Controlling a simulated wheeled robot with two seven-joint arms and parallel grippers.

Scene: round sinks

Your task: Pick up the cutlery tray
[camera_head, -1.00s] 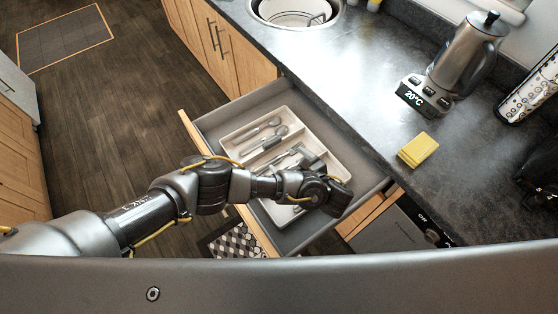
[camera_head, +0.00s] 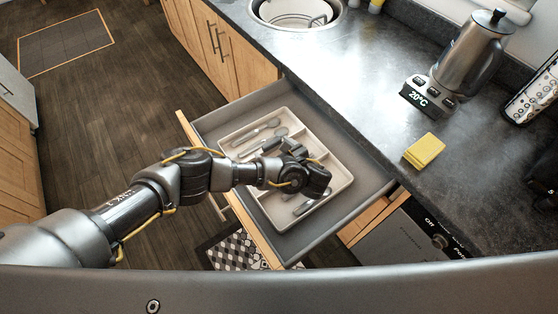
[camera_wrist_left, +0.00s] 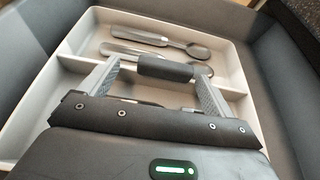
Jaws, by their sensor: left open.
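The cutlery tray (camera_head: 338,182) is pale, with dividers and several utensils in it. It lies in the open grey drawer. My left gripper (camera_head: 270,147) is over the tray, its hand and wrist hiding the middle. In the left wrist view the open fingers (camera_wrist_left: 155,78) reach over the tray (camera_wrist_left: 45,90) near a cross divider. A dark bar shows between the fingertips; I cannot tell what it is or whether they touch it. Spoon-like utensils (camera_wrist_left: 155,40) lie in the compartment beyond. My right gripper is not in view.
The drawer (camera_head: 365,180) has grey walls close around the tray. The dark counter (camera_head: 350,90) beside it holds a yellow sponge (camera_head: 424,151) and a kettle (camera_head: 470,55) on its base. A round sink (camera_head: 297,14) is at the back.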

